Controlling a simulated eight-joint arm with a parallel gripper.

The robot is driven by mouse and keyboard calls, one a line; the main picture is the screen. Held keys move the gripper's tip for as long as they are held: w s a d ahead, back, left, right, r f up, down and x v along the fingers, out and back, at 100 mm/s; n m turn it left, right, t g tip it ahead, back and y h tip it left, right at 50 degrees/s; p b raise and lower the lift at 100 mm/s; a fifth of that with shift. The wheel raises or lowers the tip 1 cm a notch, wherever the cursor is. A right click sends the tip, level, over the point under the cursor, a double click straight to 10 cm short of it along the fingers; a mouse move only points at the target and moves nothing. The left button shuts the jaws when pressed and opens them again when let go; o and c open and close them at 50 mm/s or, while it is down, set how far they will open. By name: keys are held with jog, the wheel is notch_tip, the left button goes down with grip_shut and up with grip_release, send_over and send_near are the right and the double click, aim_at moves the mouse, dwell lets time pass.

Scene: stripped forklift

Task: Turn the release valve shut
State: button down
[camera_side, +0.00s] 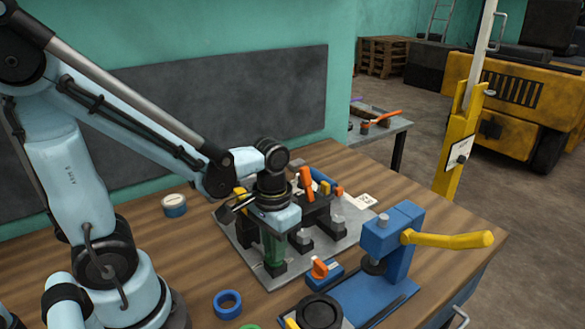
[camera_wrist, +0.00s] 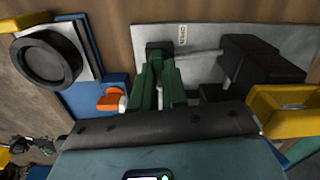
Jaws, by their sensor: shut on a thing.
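My gripper (camera_side: 275,268) points down over the grey metal plate, its green fingers together and their dark tips low near the plate's front edge. The fingertips also show in the wrist view (camera_wrist: 157,50). They are shut on a small part that they mostly hide, apparently the release valve. A silver rod (camera_wrist: 195,55) runs from the fingertips toward a black block (camera_wrist: 262,65). The grey plate (camera_wrist: 165,35) has a small printed label near the fingertips. The valve's turn angle cannot be seen.
A small blue block with an orange lever (camera_side: 320,268) stands close to the right of my fingers. A blue press with a yellow handle (camera_side: 445,239) stands further right. A blue ring (camera_side: 228,304) and a round tin (camera_side: 174,205) lie on the wooden bench. Orange-handled parts (camera_side: 307,184) rise behind my gripper.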

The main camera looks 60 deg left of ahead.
jog(key=shift+m, duration=0.7)
jog(key=c, duration=1.2)
grip_release()
jog(key=shift+o, duration=0.2)
jog(key=shift+r, duration=0.1)
notch_tip(320, 180, up, 12)
